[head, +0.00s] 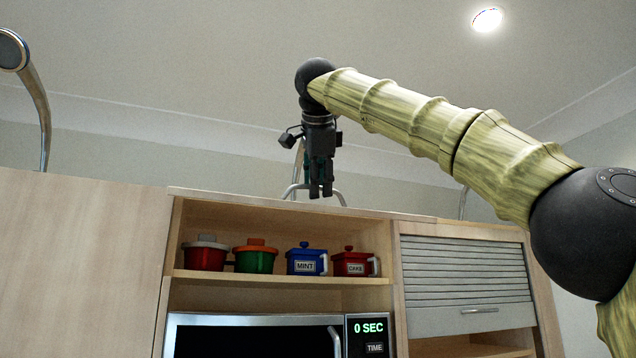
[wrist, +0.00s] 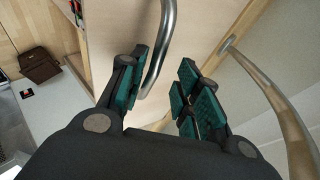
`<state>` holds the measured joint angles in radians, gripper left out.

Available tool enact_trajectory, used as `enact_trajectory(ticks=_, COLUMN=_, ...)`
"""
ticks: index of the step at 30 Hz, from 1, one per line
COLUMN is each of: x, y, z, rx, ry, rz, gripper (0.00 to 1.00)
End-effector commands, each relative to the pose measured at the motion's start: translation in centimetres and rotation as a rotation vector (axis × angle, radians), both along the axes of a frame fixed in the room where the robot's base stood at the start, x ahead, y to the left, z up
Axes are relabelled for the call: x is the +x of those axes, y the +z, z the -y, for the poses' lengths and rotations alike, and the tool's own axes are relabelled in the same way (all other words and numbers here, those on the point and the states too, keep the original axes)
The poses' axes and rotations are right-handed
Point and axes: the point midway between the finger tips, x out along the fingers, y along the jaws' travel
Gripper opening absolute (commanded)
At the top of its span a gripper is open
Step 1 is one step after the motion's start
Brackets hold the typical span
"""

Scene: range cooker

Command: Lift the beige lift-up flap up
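The beige lift-up flap (head: 300,204) appears only as a thin, nearly edge-on strip above the open shelf, so it looks raised to about level. Its curved metal handle (head: 292,190) shows above that strip, partly hidden by my gripper. My gripper (head: 320,192) points down at the handle. In the wrist view my gripper (wrist: 160,97) has its green-padded fingers apart. A metal handle (wrist: 167,40) passes along the inner side of the left finger, over a pale wooden panel (wrist: 115,40). I cannot tell whether it touches the finger.
Several pots and canisters, including a blue one (head: 306,262), stand on the shelf. A microwave (head: 255,338) is below. A grey roller shutter (head: 465,275) is at right, a wooden panel (head: 80,260) at left. Another curved handle (wrist: 275,85) lies right of my fingers in the wrist view.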

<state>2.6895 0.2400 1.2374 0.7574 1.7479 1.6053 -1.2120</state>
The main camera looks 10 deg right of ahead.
Motion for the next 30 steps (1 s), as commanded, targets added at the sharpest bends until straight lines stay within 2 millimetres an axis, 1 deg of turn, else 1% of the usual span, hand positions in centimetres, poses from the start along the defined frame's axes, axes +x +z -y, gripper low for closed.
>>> enact_trajectory(ticks=4, x=-0.2, y=0.2, z=-0.1, rx=0.0, ry=0.0, rz=0.0, gripper=0.33)
enact_trajectory(ticks=8, x=-1.2, y=1.0, z=-0.4, rx=0.0, ry=0.001, rz=0.002, gripper=0.33)
enact_trajectory(ticks=21, x=-7.3, y=5.5, z=-1.6, rx=0.001, ry=-0.001, rz=0.002, gripper=0.33)
enact_trajectory(ticks=25, x=-8.7, y=6.5, z=-1.9, rx=0.001, ry=0.0, rz=0.003, gripper=0.33)
enact_trajectory(ticks=30, x=-9.6, y=7.1, z=-2.0, rx=0.001, ry=0.0, rz=0.002, gripper=0.33)
